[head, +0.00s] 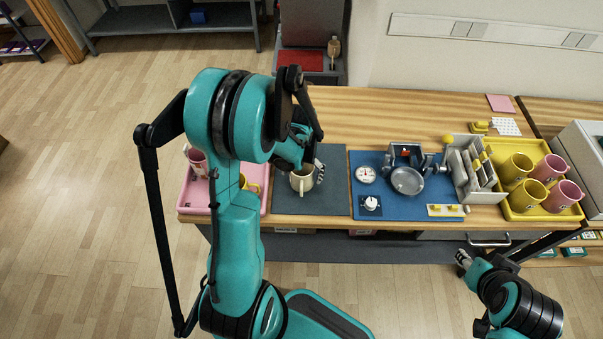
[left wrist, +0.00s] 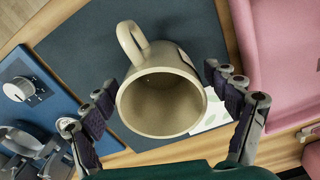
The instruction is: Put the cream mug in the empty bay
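The cream mug (head: 301,181) stands upright on a dark grey mat (head: 325,205) on the wooden bench. In the left wrist view the mug (left wrist: 160,105) shows its empty inside, with its handle toward the top left. My left gripper (head: 306,172) is at the mug. Its fingers (left wrist: 165,95) are spread, one on each side of the mug, with no clear grip on it. My right gripper (head: 463,264) is low at the right, in front of the bench and away from the mug; its finger opening is unclear. I cannot tell which place is the empty bay.
A pink tray (head: 186,204) with a pink mug and a yellow mug is left of the mat, partly behind my left arm. A blue mat (head: 390,206) with a press and dial is to the right. Beyond are a grey rack (head: 473,168) and a yellow tray (head: 541,214) of mugs.

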